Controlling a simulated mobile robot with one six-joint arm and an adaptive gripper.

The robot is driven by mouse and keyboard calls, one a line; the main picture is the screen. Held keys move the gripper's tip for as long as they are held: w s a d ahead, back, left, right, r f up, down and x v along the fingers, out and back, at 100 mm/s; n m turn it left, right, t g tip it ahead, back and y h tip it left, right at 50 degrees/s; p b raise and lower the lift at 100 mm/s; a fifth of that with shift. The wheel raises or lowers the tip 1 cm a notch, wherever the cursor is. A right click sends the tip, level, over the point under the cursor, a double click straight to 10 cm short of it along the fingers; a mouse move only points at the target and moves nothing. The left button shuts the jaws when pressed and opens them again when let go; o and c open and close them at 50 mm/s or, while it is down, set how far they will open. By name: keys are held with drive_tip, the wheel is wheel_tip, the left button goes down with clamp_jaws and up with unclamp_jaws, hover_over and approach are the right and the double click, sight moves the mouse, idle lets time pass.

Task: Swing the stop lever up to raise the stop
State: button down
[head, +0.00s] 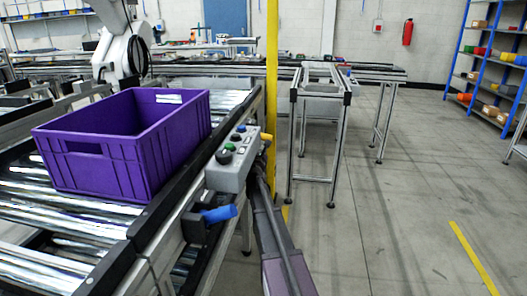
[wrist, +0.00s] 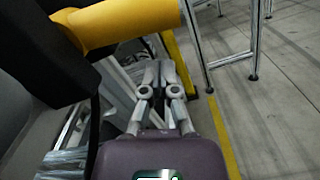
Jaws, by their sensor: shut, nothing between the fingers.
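A lever with a yellow handle (wrist: 120,22) on a black arm (wrist: 50,55) fills the upper left of the wrist view, close to the camera. A small yellow end (head: 266,137) shows beside the control box in the head view. A second lever with a blue handle (head: 219,213) sticks out of a black bracket on the conveyor's near side. I cannot tell which one is the stop lever; the stop itself is not clearly visible. My gripper (wrist: 160,70) is shut and empty, its fingers below the yellow handle in the picture. Contact between them cannot be seen.
A purple crate (head: 130,150) sits on the roller conveyor (head: 60,235). A grey control box (head: 232,168) with buttons is on the conveyor's side rail. A yellow post (head: 271,70) rises behind it. A metal stand (head: 318,95) is beyond; the floor to the right is clear.

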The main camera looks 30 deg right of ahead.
drive_tip(key=f+b+v, duration=0.1)
drive_tip(key=b+v, duration=0.1)
drive_tip(key=v, duration=1.8)
drive_tip(key=shift+a+f, duration=0.15)
drive_tip(key=shift+f, duration=0.2)
drive_tip(key=shift+s, duration=0.15)
drive_tip(key=shift+s, duration=0.1)
